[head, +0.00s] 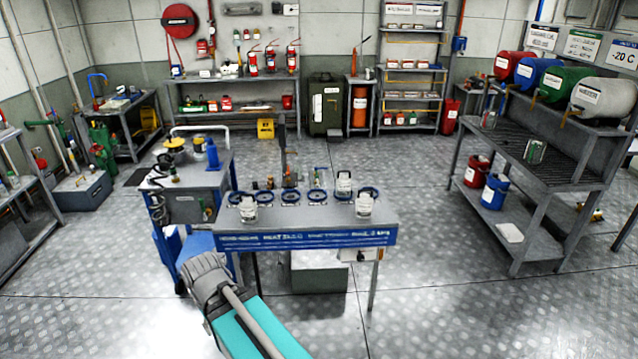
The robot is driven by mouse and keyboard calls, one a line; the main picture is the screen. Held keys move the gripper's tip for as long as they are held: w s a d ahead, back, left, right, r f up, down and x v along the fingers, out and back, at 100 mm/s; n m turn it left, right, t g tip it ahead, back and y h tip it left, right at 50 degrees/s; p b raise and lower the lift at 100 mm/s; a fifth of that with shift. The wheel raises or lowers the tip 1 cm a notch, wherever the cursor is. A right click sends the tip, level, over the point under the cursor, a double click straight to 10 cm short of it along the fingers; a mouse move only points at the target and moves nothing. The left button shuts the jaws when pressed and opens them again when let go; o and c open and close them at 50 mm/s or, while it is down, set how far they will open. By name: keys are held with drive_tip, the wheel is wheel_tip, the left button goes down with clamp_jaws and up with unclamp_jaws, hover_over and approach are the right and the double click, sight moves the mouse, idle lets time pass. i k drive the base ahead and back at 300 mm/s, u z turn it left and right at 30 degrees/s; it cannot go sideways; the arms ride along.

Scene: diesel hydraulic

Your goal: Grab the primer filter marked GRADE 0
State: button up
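Three white canisters with small labels stand on the middle bench (310,222). One canister (249,209) is at the left front, one (363,206) at the right front, and one (343,186) farther back on the right. They look like filters, but their labels are too small to read, so I cannot tell which is marked GRADE 0. Several dark blue rings lie in a row on the bench, and the rear canister stands at one of them. My arm reaches in from the bottom, left of centre, in front of the bench. Its fingers cannot be made out.
A trolley (186,185) with bottles stands against the bench's left side. A dark shelf rack (545,150) with coloured drums stands at the right. A small upright tool post (284,160) rises behind the bench. Open floor (440,275) lies between bench and rack.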

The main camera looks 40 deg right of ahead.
sight(344, 182)
drive_tip(key=z, duration=0.1)
drive_tip(key=i, duration=1.1)
drive_tip(key=z, duration=0.9)
drive_tip(key=i, duration=0.3)
drive_tip(key=z, duration=0.3)
